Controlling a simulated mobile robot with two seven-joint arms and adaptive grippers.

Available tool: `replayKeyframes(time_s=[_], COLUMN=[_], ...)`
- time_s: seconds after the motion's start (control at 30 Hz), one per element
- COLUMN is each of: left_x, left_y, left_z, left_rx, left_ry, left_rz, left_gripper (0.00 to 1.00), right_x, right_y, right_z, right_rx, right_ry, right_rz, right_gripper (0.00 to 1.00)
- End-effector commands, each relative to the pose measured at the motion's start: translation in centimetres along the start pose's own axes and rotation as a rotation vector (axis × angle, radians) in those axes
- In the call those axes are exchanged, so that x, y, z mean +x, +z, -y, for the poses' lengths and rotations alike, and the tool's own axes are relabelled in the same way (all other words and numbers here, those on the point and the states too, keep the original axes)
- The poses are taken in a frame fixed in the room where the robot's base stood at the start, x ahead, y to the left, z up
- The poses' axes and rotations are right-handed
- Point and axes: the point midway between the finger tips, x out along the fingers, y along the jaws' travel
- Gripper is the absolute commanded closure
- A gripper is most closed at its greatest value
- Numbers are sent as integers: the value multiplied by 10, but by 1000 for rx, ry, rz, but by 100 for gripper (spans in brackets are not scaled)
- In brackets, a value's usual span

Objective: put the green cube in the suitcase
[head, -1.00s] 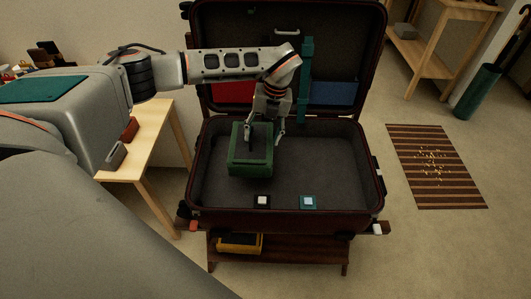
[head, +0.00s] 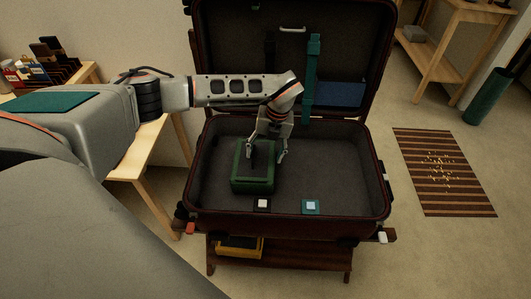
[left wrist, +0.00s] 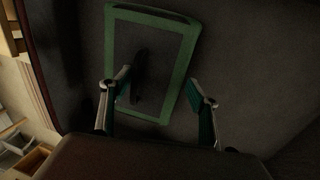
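The green cube (head: 252,186) is a boxy green block with a dark-centred top. It is inside the open suitcase (head: 290,228), towards the left of its lower half. My left gripper (head: 266,156) is open just above the cube, with its fingers apart. In the left wrist view the cube's green rim (left wrist: 183,72) shows beyond the two spread fingers (left wrist: 160,80), with a dark stripe across its middle. Neither finger clearly grips it. Whether the cube rests flat on the suitcase floor is hard to tell. My right gripper is not in view.
The upright suitcase lid (head: 345,55) stands behind the arm. The suitcase's right half is clear. A wooden table (head: 150,150) stands at the left; a striped mat (head: 440,170) lies right.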

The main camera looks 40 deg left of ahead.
Motion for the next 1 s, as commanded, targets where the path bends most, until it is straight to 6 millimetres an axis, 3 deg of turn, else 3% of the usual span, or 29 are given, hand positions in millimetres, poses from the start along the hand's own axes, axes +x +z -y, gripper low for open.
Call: replayKeyframes(time_s=[0.33,0.47,0.6,1.0], left_x=[-1,-10,-35,-108], left_y=[0,1,2,1], left_z=[0,0,0,0], left_rx=[0,-1,-1,-1], left_ry=[0,-2,-6,-3], left_rz=[-1,2,8,5], left_gripper=[28,28,28,28], right_x=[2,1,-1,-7], right_y=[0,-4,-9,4], right_z=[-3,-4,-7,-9], right_rx=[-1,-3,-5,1], right_ry=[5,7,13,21], right_rz=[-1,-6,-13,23], right_gripper=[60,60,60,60])
